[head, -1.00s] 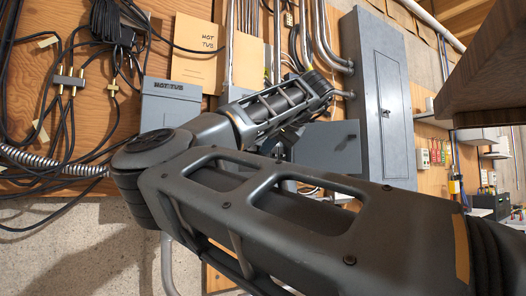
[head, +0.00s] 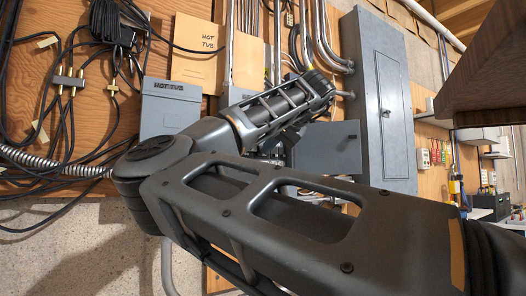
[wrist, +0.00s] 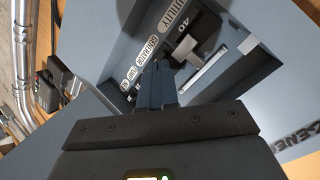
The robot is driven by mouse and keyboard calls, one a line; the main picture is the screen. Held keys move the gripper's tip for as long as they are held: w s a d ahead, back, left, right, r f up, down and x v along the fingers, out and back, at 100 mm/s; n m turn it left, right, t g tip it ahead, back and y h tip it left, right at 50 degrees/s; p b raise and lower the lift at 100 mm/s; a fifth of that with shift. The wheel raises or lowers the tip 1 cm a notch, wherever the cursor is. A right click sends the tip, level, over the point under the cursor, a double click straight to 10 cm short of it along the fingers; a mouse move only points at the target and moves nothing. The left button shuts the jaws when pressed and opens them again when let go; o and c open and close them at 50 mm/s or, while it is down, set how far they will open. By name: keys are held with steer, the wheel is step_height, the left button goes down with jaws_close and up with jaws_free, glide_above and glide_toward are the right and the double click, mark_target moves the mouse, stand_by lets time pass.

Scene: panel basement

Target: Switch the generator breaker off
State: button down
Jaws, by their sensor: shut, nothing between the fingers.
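In the wrist view, my gripper (wrist: 163,68) is shut and empty, its fingertips inside an open grey breaker box (wrist: 240,62). The tips are close to the GENERATOR label (wrist: 151,50); they hide most of the generator breaker, so I cannot tell its lever position or whether they touch it. Small white labels (wrist: 130,75) sit left of the tips. A UTILITY label (wrist: 172,16) and a black breaker marked 40 (wrist: 185,42) lie beyond. In the head view, the box's open grey door (head: 328,148) shows, but my arm hides the gripper and breakers.
A tall grey panel (head: 388,95) stands right of the box, with conduits (head: 318,35) above. A HOT TUB box (head: 170,108) and loose cables (head: 60,120) are at left. A metal bar (wrist: 208,73) lies beside the breakers. A wooden cabinet (head: 490,75) overhangs at right.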

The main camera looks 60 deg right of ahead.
steer(key=s+a+b, duration=0.1)
steer(key=s+a, duration=0.2)
steer(key=s, duration=0.2)
steer(key=shift+s+a, duration=0.25)
steer(key=shift+s, duration=0.05)
stand_by(0.8)
